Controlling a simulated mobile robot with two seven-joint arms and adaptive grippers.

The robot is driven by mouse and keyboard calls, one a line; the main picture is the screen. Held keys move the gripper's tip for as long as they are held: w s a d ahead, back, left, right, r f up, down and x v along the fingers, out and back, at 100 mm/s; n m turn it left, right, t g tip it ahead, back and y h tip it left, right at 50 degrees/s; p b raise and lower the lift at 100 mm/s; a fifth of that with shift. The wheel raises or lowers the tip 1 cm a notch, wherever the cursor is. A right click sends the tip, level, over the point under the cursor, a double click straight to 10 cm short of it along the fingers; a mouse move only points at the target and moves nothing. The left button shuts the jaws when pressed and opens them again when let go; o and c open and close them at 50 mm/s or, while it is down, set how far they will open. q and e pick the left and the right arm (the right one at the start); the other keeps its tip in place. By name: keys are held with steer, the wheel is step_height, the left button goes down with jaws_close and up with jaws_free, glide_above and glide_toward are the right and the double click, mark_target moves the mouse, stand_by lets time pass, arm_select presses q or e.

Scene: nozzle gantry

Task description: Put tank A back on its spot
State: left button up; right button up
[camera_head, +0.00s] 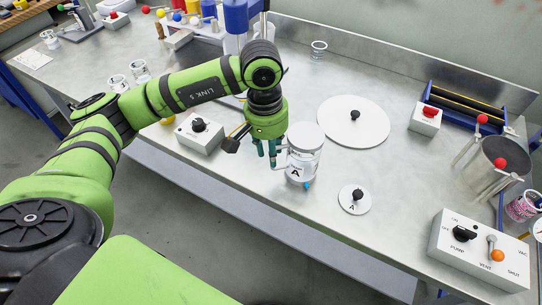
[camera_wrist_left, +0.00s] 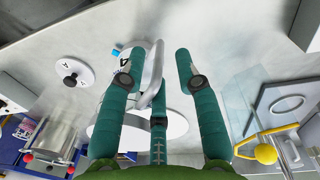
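Tank A (camera_head: 304,163) is a clear jar with a white top, an "A" label and a small blue outlet low on its front. It appears upright on the metal bench. My left gripper (camera_head: 267,153) points down at its left side, by the handle. In the left wrist view, the gripper's teal fingers (camera_wrist_left: 157,75) are apart, with the tank's pale handle loop (camera_wrist_left: 157,88) between them, nearer the left finger. Part of the tank, with its label (camera_wrist_left: 123,63), shows behind that finger. Contact with the handle is unclear. My right gripper is not in view.
A small white disc marked A with a black knob (camera_head: 354,208) lies right of the tank; a larger knobbed disc (camera_head: 376,122) lies behind it. A knob box (camera_head: 200,144) stands left. A control box (camera_head: 478,268) and metal pot (camera_head: 490,165) stand right.

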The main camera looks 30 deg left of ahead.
arm_select(q)
step_height(320, 180, up, 9)
steer(key=b, duration=0.2)
steer(key=shift+a+r, duration=0.2)
steer(key=shift+a, duration=0.15)
